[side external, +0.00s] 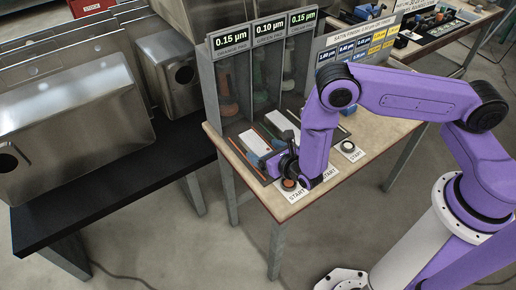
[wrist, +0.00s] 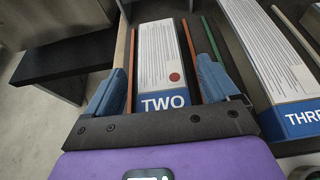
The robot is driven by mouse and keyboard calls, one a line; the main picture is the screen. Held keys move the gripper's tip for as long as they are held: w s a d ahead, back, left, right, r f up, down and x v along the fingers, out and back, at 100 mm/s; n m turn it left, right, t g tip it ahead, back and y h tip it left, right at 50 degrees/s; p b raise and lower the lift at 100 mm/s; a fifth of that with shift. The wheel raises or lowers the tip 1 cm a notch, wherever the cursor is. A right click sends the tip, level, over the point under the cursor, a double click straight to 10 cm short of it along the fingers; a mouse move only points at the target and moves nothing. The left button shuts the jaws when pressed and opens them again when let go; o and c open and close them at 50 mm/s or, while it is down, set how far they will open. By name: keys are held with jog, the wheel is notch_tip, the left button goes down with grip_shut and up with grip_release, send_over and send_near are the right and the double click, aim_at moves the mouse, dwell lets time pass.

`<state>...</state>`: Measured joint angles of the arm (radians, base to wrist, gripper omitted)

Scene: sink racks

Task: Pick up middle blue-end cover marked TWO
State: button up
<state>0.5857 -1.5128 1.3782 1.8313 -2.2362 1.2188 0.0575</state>
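The cover marked TWO (wrist: 160,60) is a long white block with fine printed lines, a red dot and a blue end face, centred in the wrist view. My gripper (wrist: 162,82) is open, with one blue finger on each side of the blue end. A small gap seems to show beside each finger, but I cannot tell contact for sure. In the side external view my gripper (side external: 286,166) is low over the front of the table, and the arm hides part of the covers. I cannot read TWO there.
A cover marked THREE (wrist: 280,70) lies to the right in the wrist view. Thin brown (wrist: 131,60) and green (wrist: 211,40) strips run alongside the covers. In the side external view, tall grey bays (side external: 235,85) stand behind, with START buttons (side external: 348,147) along the front.

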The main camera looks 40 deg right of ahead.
jog(key=c, duration=1)
jog(key=shift+r, duration=0.1)
jog(key=shift+c, duration=0.2)
